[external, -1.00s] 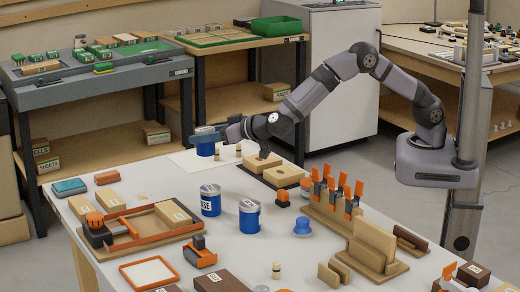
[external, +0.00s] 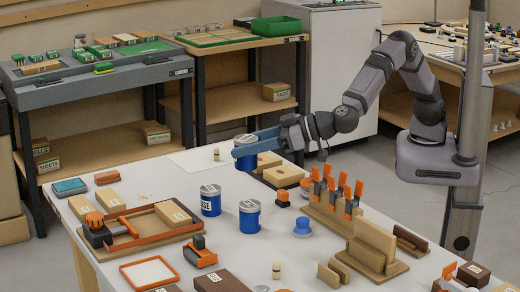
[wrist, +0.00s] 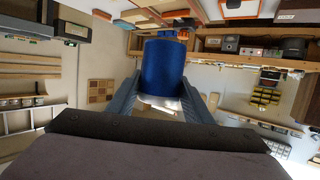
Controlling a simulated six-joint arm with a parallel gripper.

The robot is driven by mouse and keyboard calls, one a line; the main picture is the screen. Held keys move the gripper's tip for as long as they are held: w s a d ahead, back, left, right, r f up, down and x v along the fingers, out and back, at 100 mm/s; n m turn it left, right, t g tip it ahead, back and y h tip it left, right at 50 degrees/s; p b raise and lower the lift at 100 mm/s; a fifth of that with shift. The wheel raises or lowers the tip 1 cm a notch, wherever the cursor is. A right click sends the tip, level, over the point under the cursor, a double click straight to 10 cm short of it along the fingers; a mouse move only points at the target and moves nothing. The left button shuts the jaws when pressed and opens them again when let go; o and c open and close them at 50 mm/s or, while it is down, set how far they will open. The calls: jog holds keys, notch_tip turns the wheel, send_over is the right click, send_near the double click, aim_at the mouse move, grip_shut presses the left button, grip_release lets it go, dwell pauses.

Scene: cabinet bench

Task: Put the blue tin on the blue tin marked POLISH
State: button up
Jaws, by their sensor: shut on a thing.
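My gripper (external: 240,150) is shut on a blue tin (external: 246,164), which it holds above the far part of the bench. In the wrist view the held blue tin (wrist: 162,68) is between the two fingers (wrist: 160,100). Two other blue tins with pale lids stand upright on the bench in the external view. The left one (external: 210,206) has a white label with letters ending like "SSE". The right one (external: 249,222) has a white label too small to read. I cannot tell which is marked POLISH. The held tin is behind both and apart from them.
A small blue knob-shaped piece (external: 302,228) stands right of the tins. A wooden rack with orange-topped pieces (external: 335,205) is farther right. An orange-edged wooden tray (external: 140,232) lies left. Wooden blocks (external: 284,176) lie close to the gripper.

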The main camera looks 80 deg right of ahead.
jog(key=d+f, duration=0.1)
jog(key=d+h, duration=0.1)
jog(key=shift+d+f+m, duration=0.35)
jog(key=shift+d+m, duration=0.05)
send_over(250, 204)
jog(key=shift+f, duration=4.95)
jog(key=o, duration=1.2)
jog(key=shift+f, duration=0.2)
jog(key=shift+r, duration=0.1)
